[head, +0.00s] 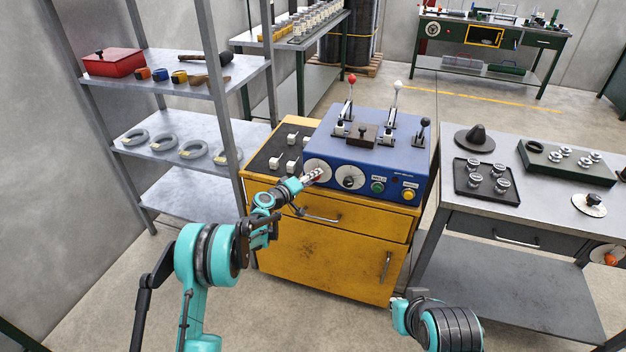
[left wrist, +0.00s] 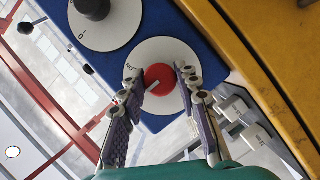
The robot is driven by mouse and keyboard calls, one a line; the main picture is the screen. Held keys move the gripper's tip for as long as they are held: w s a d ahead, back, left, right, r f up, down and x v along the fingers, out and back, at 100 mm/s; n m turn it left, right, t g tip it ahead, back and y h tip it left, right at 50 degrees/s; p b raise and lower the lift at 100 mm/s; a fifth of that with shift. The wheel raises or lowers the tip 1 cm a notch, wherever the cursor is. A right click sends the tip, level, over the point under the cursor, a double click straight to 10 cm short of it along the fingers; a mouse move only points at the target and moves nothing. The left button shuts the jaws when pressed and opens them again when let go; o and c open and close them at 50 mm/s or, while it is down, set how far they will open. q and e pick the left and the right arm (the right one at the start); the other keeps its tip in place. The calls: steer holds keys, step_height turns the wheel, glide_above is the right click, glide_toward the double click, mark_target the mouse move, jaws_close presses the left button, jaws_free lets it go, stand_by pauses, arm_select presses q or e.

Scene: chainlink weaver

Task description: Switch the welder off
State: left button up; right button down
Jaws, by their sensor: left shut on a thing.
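The welder (head: 375,150) is a blue box with a sloped front panel, on top of a yellow cabinet. A white dial (head: 318,166) is at the left of its panel. My left gripper (head: 313,175) reaches it from the front left. In the left wrist view my left gripper (left wrist: 158,74) has its fingers on either side of a red knob (left wrist: 160,80) at the middle of the white dial (left wrist: 167,48), and is shut on it. Small lettering on the dial is partly hidden by a finger.
A second white dial (head: 350,177) with a black knob is right of the first, then a green button (head: 377,187) and a yellow button (head: 409,194). Levers stand on the welder's top. A metal shelf (head: 190,70) is at left, a grey workbench (head: 500,205) at right.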

stand_by(0.5)
arm_select(q)
steer(key=o, duration=1.1)
steer(key=shift+o, duration=0.2)
steer(key=v, duration=1.2)
